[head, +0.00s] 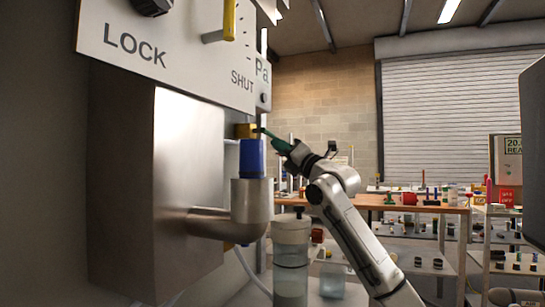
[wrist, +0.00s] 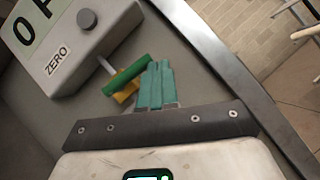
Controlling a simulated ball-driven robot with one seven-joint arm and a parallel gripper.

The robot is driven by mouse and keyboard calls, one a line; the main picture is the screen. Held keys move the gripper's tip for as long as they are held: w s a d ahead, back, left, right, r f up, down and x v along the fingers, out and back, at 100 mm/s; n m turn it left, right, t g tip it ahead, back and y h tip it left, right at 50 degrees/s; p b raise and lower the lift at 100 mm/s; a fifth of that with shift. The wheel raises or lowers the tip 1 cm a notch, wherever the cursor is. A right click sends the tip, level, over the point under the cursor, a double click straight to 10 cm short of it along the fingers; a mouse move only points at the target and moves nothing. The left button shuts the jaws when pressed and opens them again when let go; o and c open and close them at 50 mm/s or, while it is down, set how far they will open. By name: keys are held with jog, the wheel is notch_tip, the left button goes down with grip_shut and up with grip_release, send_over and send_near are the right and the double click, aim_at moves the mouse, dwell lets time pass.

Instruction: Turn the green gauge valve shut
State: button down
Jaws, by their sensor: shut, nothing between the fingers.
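The green gauge valve handle (wrist: 126,74) is a short bar on a yellow brass body (wrist: 123,93), left of centre in the wrist view. The brass body also shows in the head view (head: 246,130), below the panel marked SHUT. My gripper (wrist: 159,66) has teal fingers pressed together with nothing between them. Its tips are beside the right end of the green handle; I cannot tell whether they touch it. In the head view my gripper (head: 267,134) reaches in from the right, its tips close to the brass body, and the handle is hard to tell apart from the fingers.
A grey box marked ZERO (wrist: 75,40) with a round knob stands beside the valve. A blue collar (head: 252,158) on a steel pipe (head: 250,208) is just below the valve. A steel cabinet (head: 185,180) fills the left. A wooden workbench (head: 380,202) stands behind my arm.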

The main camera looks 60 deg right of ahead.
jog(key=v, duration=1.1)
jog(key=shift+w, duration=0.15)
